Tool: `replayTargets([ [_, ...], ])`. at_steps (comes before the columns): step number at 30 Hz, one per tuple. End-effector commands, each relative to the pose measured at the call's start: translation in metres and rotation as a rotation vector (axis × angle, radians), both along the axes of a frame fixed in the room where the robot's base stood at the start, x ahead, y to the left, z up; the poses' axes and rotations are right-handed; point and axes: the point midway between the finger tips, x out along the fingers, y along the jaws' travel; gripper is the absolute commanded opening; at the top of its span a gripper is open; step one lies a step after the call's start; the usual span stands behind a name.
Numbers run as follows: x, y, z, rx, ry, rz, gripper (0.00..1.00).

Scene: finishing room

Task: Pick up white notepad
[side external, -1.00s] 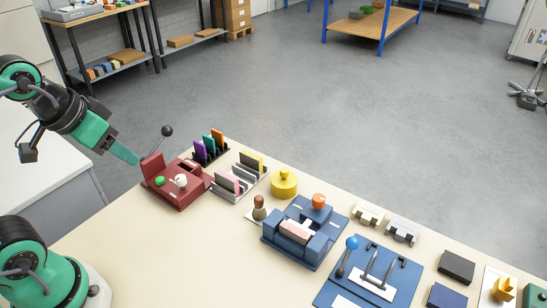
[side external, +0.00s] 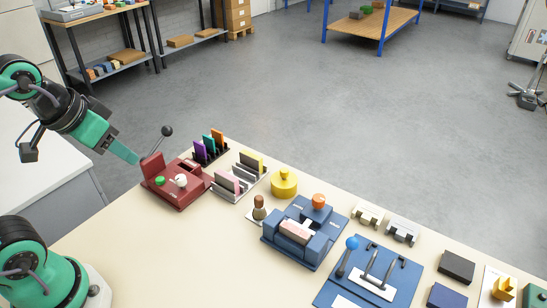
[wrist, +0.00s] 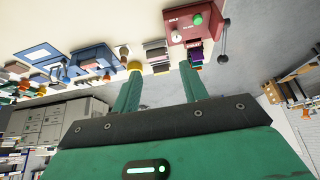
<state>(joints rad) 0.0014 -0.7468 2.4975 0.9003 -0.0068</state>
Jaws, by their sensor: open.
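I cannot pick out a white notepad for certain. A grey slotted rack (side external: 238,193) holds upright pads, among them a pink one (side external: 227,183) and a yellow one (side external: 251,161). The rack also shows small in the wrist view (wrist: 157,53). A pale pinkish block (side external: 297,231) sits in the blue press (side external: 325,240). My gripper (side external: 133,157) is in the air at the left, beside and above the red machine and away from the rack. In the wrist view my gripper (wrist: 160,84) has its two fingers apart, with nothing between them.
The red machine (side external: 177,192) has a raised black-knobbed lever (side external: 166,131) close to my gripper. Around the rack stand colored upright items (side external: 209,145), a yellow round pot (side external: 284,184) and a stamp (side external: 259,206). The table's front left (side external: 170,260) is clear.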

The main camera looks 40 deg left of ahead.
Motion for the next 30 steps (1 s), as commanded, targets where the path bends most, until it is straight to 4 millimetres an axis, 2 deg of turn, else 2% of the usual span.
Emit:
replayTargets([
  [8, 0.017, -0.01, 0.005, -0.065, 0.038, 0.084, 0.44],
  [14, 0.045, -0.029, 0.01, -0.156, 0.1, 0.231, 0.44],
  [22, 0.088, -0.066, 0.008, -0.267, 0.192, 0.47, 0.44],
  [30, 0.127, -0.111, -0.008, -0.341, 0.279, 0.722, 0.44],
])
